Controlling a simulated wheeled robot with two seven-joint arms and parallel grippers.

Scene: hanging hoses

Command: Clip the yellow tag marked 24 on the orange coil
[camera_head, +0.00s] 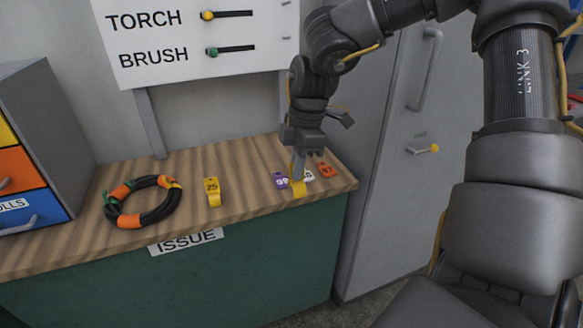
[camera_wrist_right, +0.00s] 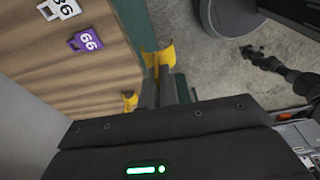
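The coil (camera_head: 142,202) is a black hose ring with orange bands, lying on the bench at the left in the head view. A small yellow-green patch shows at its upper right. My right gripper (camera_head: 299,178) points down near the bench's right end, its fingers shut on a yellow tag (camera_head: 298,190). In the wrist view this yellow tag (camera_wrist_right: 158,57) sits at the fingertips (camera_wrist_right: 162,80), its number not readable. Another yellow tag, marked 25 (camera_head: 212,192), stands on the bench between coil and gripper. My left gripper is not in view.
A purple tag (camera_head: 280,180), a white tag (camera_head: 309,175) and an orange tag (camera_head: 327,170) lie close by my right gripper. The wooden bench top (camera_head: 245,190) is clear between tag 25 and these. A drawer unit (camera_head: 50,150) stands left, a grey cabinet (camera_head: 385,170) right.

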